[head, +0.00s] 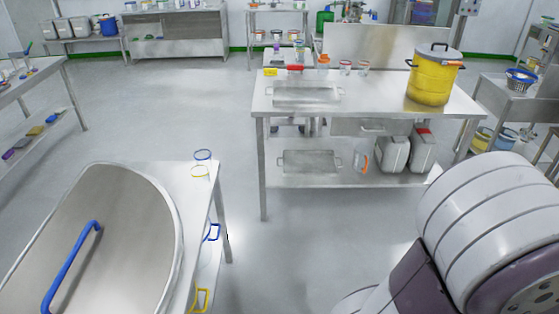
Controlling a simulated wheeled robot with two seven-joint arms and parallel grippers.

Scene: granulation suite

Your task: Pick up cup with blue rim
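A clear cup with a blue rim (203,155) stands near the far right corner of the metal table at the lower left in the head view. I cannot tell whether the two touch. Neither gripper is in view. Part of my arm shows at the lower right, away from the cup.
A large metal vessel or lid with a blue handle (70,265) fills much of the near table. Blue and yellow handles show below its right edge. Clear floor separates it from a steel bench (375,98) holding a yellow drum (432,82).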

